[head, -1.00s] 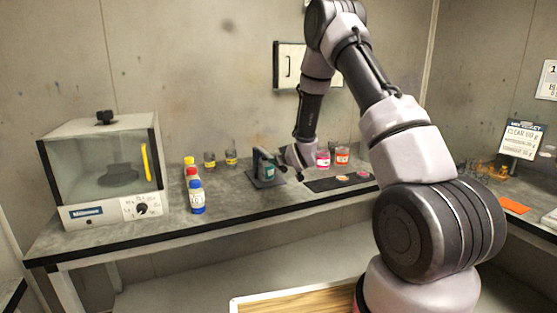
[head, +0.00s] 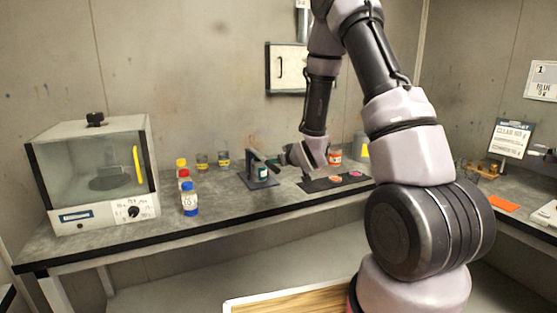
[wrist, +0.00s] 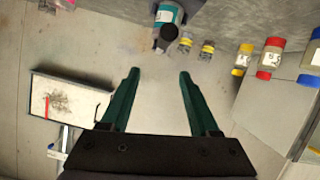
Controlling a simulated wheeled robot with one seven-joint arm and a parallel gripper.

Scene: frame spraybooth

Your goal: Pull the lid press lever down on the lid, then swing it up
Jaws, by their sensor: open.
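The lid press (head: 255,172) stands on the grey bench in the head view, a dark stand with its lever (head: 264,158) slanting down to the right above a teal-labelled can (head: 262,173). In the wrist view the can (wrist: 168,14) shows at the top, with the dark lever end (wrist: 164,40) just below it. My gripper (head: 281,161) is at the right of the press in the head view, close to the lever end. In the wrist view my gripper (wrist: 158,72) has its two green fingers spread wide with nothing between them. Whether a finger touches the lever cannot be told.
Bottles with yellow, red and blue caps (head: 189,200) stand left of the press. Two jars (head: 212,160) stand behind them. A glass-fronted oven (head: 95,175) fills the bench's left end. A black mat (head: 318,184) with small discs lies right of the press.

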